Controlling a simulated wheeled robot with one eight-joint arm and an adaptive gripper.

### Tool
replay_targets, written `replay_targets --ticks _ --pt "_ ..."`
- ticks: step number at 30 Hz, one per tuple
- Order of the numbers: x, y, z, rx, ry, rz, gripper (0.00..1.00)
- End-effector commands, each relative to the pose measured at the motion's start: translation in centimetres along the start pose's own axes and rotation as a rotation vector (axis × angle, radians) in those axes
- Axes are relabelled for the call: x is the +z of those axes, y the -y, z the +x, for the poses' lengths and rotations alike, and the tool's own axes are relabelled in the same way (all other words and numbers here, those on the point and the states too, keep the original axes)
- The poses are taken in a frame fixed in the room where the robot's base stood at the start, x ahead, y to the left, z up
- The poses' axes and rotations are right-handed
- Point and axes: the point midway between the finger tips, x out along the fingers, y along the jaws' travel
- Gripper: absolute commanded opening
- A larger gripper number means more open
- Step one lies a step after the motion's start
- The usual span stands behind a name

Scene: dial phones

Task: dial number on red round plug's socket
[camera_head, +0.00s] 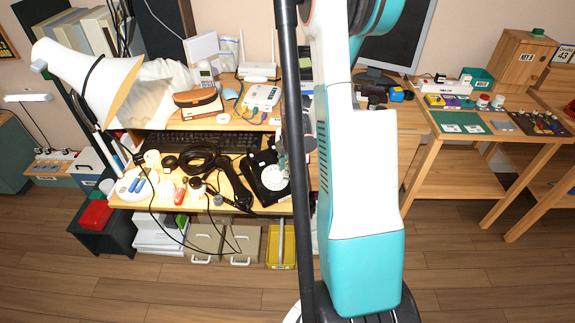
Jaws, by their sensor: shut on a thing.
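A black dial phone (261,192) with a white round dial (274,177) lies on the desk, just left of my arm. Its black handset (234,184) lies off it to the left. My gripper (283,162) points down at the upper right of the dial, close to or touching it. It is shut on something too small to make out. My arm hides the desk to the right of the phone. I cannot make out a red round plug or its socket.
Black coiled cable (199,157) and loose small items crowd the desk left of the phone. A keyboard (205,141) lies behind. A white lamp (92,79) overhangs the left. A side table (480,128) with several devices stands at right. Wooden floor is open in front.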

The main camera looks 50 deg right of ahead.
Motion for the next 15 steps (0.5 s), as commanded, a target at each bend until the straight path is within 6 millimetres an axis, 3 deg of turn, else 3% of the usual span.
replay_targets --ticks 8,15 --pt "0.0 0.1 -0.5 0.000 0.000 0.000 0.02" --pt "-0.2 0.7 -2.9 0.000 0.000 0.001 0.02"
